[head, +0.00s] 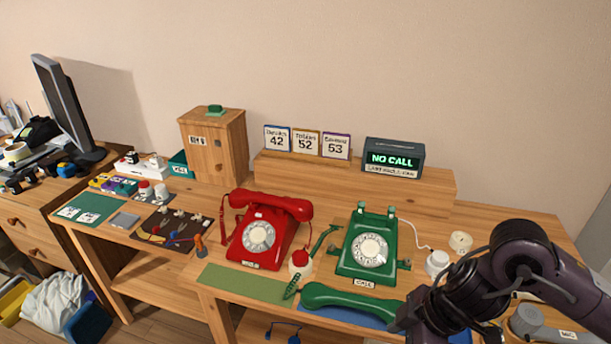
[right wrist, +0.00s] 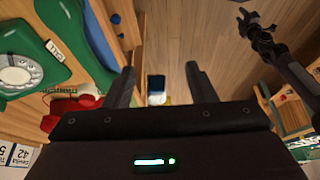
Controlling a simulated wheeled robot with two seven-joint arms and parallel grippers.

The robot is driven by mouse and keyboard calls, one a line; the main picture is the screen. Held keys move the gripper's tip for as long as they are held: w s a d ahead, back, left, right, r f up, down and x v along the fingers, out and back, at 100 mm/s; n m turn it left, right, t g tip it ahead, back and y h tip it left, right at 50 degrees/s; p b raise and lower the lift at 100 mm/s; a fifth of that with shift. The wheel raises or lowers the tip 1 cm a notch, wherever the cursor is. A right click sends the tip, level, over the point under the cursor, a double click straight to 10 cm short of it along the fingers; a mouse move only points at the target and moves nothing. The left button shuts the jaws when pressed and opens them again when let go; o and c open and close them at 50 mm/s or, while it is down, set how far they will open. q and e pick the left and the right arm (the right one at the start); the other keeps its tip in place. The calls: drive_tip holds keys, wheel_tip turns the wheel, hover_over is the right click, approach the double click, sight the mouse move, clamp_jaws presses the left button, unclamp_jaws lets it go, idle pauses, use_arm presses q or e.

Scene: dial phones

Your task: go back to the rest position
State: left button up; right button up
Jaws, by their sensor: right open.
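My right gripper (head: 412,312) is in the head view at the front edge of the desk, by the right end of the green handset (head: 350,303). In the right wrist view its two fingers (right wrist: 160,82) stand apart with nothing between them. The handset lies off its cradle, in front of the green dial phone (head: 368,248), partly over a blue mat (head: 345,322). The red dial phone (head: 262,238) has its handset on top. A dark arm end, seemingly my left gripper (right wrist: 243,17), shows small in the right wrist view; its jaws are unclear.
A sign reading "NO CALL" (head: 394,157) and cards numbered 42, 52 and 53 (head: 307,143) stand on a wooden shelf (head: 440,187). A wooden cabinet (head: 214,146) and monitor (head: 64,105) are left. A green mat (head: 240,283) lies bare before the red phone.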

drive_tip(key=w+a+r+m+t+y, duration=0.1)
drive_tip(key=w+a+r+t+y, duration=0.1)
drive_tip(key=a+t, duration=0.35)
drive_tip(key=w+a+r+m+t+y, duration=0.1)
drive_tip(key=w+a+r+t, duration=0.15)
drive_tip(key=a, duration=0.55)
drive_tip(key=s+d+f+m+g+h, duration=0.35)
drive_tip(key=s+d+f+m, duration=0.2)
drive_tip(key=d, duration=0.25)
drive_tip(key=s+d+f+m+g+h, duration=0.2)
drive_tip(key=s+d+f+m+h, duration=0.3)
drive_tip(key=d, duration=0.4)
wheel_tip(320, 180, down, 28)
drive_tip(key=s+g+y, duration=0.1)
drive_tip(key=s+g, duration=0.1)
use_arm(q)
drive_tip(key=shift+w, duration=0.1)
use_arm(e)
drive_tip(key=s+d+f, duration=0.1)
drive_tip(key=s+f, duration=0.9)
drive_tip(key=s+d+f, duration=0.2)
drive_tip(key=s+f, duration=0.8)
drive_tip(key=f, duration=0.1)
drive_tip(key=shift+s+d+g, duration=0.3)
drive_tip(key=shift+g, duration=0.15)
